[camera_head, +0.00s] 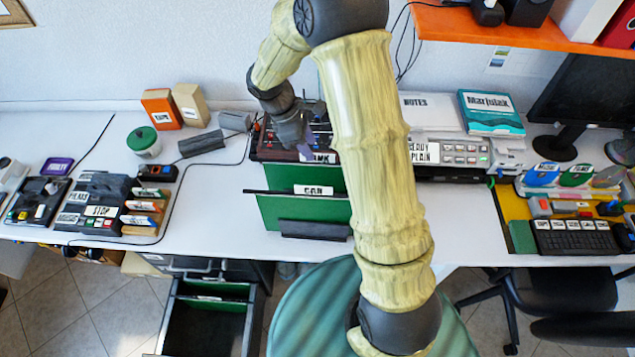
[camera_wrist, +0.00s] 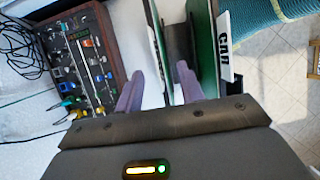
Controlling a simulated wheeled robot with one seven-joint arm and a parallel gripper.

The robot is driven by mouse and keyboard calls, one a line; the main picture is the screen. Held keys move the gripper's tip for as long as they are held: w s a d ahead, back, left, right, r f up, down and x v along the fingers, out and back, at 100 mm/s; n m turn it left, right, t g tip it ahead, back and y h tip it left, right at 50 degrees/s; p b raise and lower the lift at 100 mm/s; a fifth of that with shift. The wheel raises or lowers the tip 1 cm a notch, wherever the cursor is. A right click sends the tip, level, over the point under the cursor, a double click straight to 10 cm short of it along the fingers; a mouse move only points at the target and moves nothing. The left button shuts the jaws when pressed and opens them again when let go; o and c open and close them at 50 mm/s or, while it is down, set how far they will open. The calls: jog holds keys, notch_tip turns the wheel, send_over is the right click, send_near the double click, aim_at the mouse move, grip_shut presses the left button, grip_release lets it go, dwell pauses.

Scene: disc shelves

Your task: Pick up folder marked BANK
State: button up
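A green folder (camera_head: 338,175) stands upright on the desk; its white label ends in "NK", and the rest is hidden behind my gripper and arm. My gripper (camera_head: 307,148) is above its top edge, fingers pointing down. In the wrist view my gripper (camera_wrist: 159,68) is open. The upper edge of a folder (camera_wrist: 157,40) runs between its purple fingers, with a visible gap to each. Its label cannot be read there. A second green folder (camera_head: 300,212), labelled "CAR" or "CAN", stands nearer the front; it also shows in the wrist view (camera_wrist: 206,45), beside the right finger.
A dark holder (camera_head: 315,230) supports the folders near the desk's front edge. A control panel with knobs (camera_wrist: 85,60) stands close behind the folders. An open drawer (camera_head: 208,320) is below the desk. An orange shelf (camera_head: 500,30) hangs at upper right.

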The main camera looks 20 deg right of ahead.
aim_at(321, 162)
jog(key=shift+x, duration=1.4)
jog(key=shift+d+f, duration=0.1)
jog(key=p+x, duration=0.1)
jog(key=x, duration=0.4)
jog(key=shift+w+p, duration=0.2)
jog(key=shift+p, duration=0.2)
jog(key=shift+c, duration=0.5)
grip_shut()
